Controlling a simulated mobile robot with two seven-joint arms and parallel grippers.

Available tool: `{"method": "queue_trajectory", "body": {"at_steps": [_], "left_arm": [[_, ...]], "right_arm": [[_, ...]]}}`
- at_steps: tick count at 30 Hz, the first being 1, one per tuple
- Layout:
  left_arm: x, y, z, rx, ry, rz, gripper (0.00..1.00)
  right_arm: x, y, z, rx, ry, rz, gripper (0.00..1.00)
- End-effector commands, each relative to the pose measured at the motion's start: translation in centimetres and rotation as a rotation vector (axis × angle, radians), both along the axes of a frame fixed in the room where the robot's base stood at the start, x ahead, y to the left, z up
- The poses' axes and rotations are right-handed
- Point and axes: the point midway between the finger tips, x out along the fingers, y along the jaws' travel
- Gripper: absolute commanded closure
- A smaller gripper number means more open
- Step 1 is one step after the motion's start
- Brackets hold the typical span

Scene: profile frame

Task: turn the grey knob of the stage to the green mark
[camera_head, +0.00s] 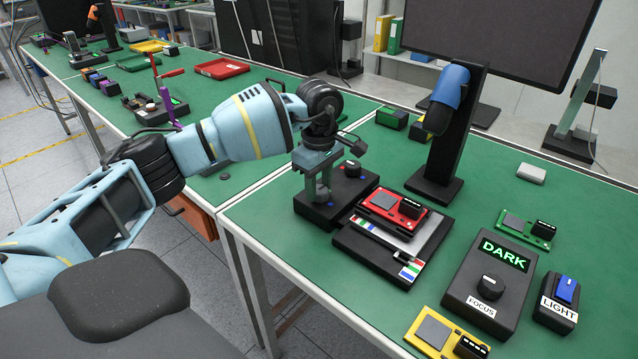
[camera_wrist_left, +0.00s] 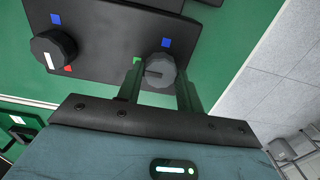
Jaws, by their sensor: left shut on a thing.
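The stage is a black box (camera_head: 350,192) near the back left edge of the near table; its plate (camera_wrist_left: 105,25) fills the top of the wrist view. The grey knob (camera_wrist_left: 160,70) sits between the fingers of my left gripper (camera_wrist_left: 161,82), which is shut on it from both sides. A dark line on the knob's face points roughly left. The green mark (camera_wrist_left: 137,59) is at the knob's upper left, partly beside a finger. A blue mark (camera_wrist_left: 166,43) is above it. In the head view my left gripper (camera_head: 322,192) reaches down onto the stage and hides the knob.
A black knob (camera_wrist_left: 53,48) with a white line stands beside the grey one, with blue and red marks. A red device (camera_head: 393,207) on a dark tray stands right of the stage. A DARK/FOCUS box (camera_head: 490,280) and LIGHT switch (camera_head: 557,301) are farther right.

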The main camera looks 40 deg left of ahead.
Motion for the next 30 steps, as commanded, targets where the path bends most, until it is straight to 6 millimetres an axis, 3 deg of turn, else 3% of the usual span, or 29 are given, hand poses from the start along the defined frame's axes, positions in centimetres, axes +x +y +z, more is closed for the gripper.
{"method": "queue_trajectory", "body": {"at_steps": [3, 4, 9, 20, 30], "left_arm": [[0.0, 0.0, 0.0, 0.0, 0.0, 0.0, 0.86], [0.0, 0.0, 0.0, 0.0, 0.0, 0.0, 0.62], [0.0, 0.0, 0.0, 0.0, 0.0, 0.001, 0.42], [0.0, 0.0, 0.6, 0.0, -0.001, 0.001, 0.42], [0.0, 0.0, 5.6, 0.0, -0.002, 0.001, 0.42]], "right_arm": [[-0.3, 0.0, -0.1, 0.0, 0.006, 0.0, 0.64], [-0.4, 0.0, -0.1, 0.0, 0.007, 0.0, 0.64], [-0.6, 0.0, -0.1, 0.0, 0.011, 0.0, 0.64], [-0.6, 0.0, -0.1, 0.0, 0.011, 0.0, 0.64], [0.0, 0.0, -0.3, 0.0, 0.002, -0.001, 0.64]]}}
